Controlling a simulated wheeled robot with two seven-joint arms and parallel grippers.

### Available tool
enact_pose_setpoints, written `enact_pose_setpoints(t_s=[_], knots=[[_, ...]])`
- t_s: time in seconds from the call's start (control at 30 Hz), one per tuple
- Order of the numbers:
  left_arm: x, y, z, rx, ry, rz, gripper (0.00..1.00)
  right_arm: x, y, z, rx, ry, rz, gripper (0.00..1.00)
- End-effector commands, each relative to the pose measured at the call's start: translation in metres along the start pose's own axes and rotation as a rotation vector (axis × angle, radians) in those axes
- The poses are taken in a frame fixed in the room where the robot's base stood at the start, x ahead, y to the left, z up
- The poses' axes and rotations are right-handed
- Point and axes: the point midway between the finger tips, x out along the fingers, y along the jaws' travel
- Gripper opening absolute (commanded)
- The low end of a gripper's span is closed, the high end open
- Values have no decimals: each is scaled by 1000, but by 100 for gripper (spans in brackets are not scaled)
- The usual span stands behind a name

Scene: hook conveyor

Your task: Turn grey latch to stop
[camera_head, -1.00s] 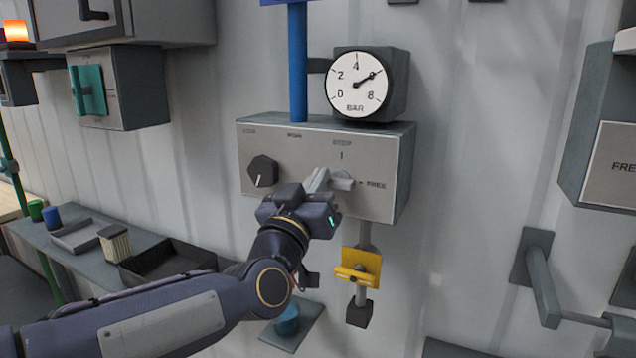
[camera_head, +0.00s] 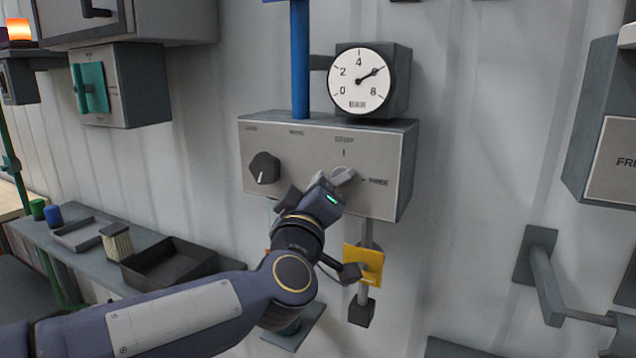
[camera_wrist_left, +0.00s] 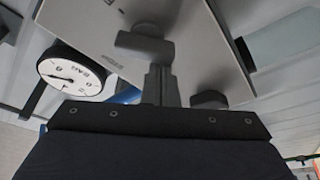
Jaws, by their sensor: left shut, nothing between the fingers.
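The grey latch (camera_head: 344,178) is on the right part of the grey control box, between the STOP mark above it and the FREE mark to its right. My left gripper (camera_head: 324,184) is right at its lower left and hides part of it. My right gripper is not in view.
A black knob (camera_head: 264,168) is left of the latch on the same box. A pressure gauge (camera_head: 359,78) and a blue post (camera_head: 299,60) stand above. A yellow tag (camera_head: 365,263) hangs below. A shelf with trays (camera_head: 168,262) is lower left.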

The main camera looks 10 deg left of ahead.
Motion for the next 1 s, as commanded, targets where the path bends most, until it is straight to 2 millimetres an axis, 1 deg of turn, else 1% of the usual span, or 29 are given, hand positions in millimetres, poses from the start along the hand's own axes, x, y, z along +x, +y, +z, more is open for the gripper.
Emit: enact_pose_setpoints(t_s=[0.5, 1.0], knots=[[-2, -3, 6, -361, 0, -126, 0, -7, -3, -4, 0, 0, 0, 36], [-4, -4, 12, -630, -1, -221, 0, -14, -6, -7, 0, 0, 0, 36]])
